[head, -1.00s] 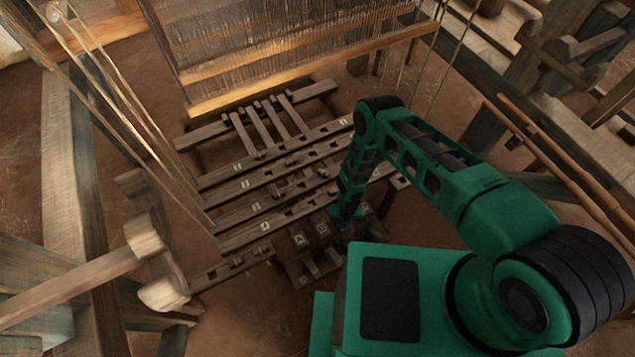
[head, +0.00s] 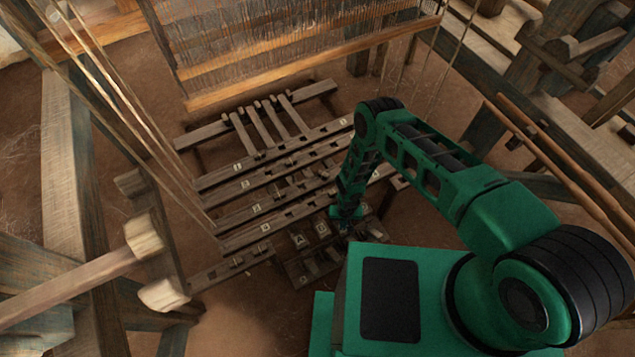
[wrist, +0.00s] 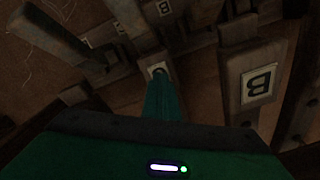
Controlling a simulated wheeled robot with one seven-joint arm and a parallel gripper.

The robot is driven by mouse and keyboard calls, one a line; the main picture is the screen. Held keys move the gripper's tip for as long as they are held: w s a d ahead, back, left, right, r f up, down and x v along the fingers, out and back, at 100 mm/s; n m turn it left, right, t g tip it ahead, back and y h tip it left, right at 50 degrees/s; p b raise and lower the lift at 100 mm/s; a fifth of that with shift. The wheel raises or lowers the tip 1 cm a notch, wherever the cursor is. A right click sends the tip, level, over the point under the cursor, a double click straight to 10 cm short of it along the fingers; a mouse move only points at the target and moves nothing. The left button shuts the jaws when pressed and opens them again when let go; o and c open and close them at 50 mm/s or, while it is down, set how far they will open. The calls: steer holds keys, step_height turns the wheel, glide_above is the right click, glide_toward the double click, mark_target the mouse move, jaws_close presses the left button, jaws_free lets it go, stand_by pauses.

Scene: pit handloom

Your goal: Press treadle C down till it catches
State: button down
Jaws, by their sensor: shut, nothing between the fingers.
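The treadles, short wooden blocks with pale letter plates (head: 297,239), sit low beside my arm in the head view. One plate there looks like A; the others are too small to read surely, so I cannot tell which is treadle C. In the wrist view a wooden treadle with a clear B plate (wrist: 260,83) is right of my gripper. My gripper (wrist: 158,74) is shut and empty, its tip over or against another pale plate whose letter is mostly hidden. I cannot tell whether it touches. In the head view my gripper (head: 343,224) is just beyond my base.
Long lettered wooden bars (head: 265,210) with catches lie beyond the treadles. The loom's reed and warp (head: 300,60) hang above them. A heavy wooden post (head: 70,170) and beam stand at left, and timber framing stands at right. Bare earth floor (head: 250,310) shows in front.

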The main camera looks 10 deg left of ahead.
steer(key=shift+s+r, duration=0.1)
steer(key=shift+r, duration=1.65)
